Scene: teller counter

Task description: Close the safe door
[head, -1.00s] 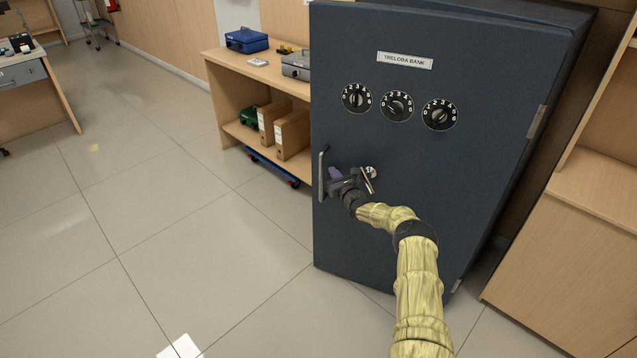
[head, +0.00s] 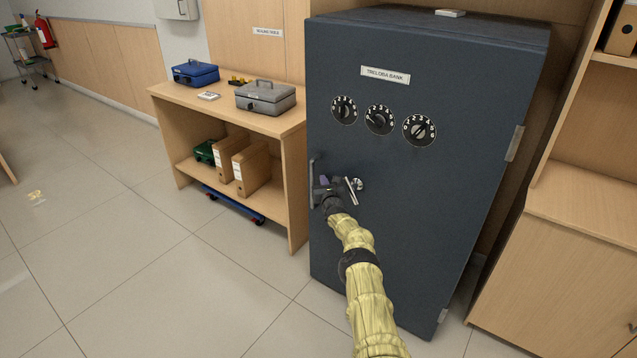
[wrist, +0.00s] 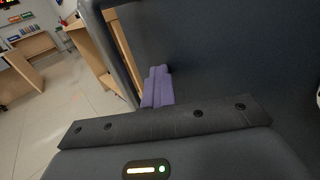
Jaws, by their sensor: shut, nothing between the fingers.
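The safe (head: 450,28) is a tall dark blue-grey box with a "TRELOBA BANK" label. Its door (head: 420,190) faces me, with three dials in a row and hinges at the right edge. The door looks in line with the body in the head view, and I see no clear gap. The upright bar handle (head: 312,188) is near the door's left edge; it also shows in the wrist view (wrist: 122,50). My gripper (head: 323,184) is shut and empty just right of the handle, close to the door. Its purple fingers (wrist: 157,88) are together. Contact is unclear.
A wooden shelf unit (head: 294,190) stands left of the safe, holding a grey cash box (head: 265,98), a blue cash box (head: 195,73) and binders. A wooden cabinet (head: 555,290) stands close on the right. The tiled floor at the left is open.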

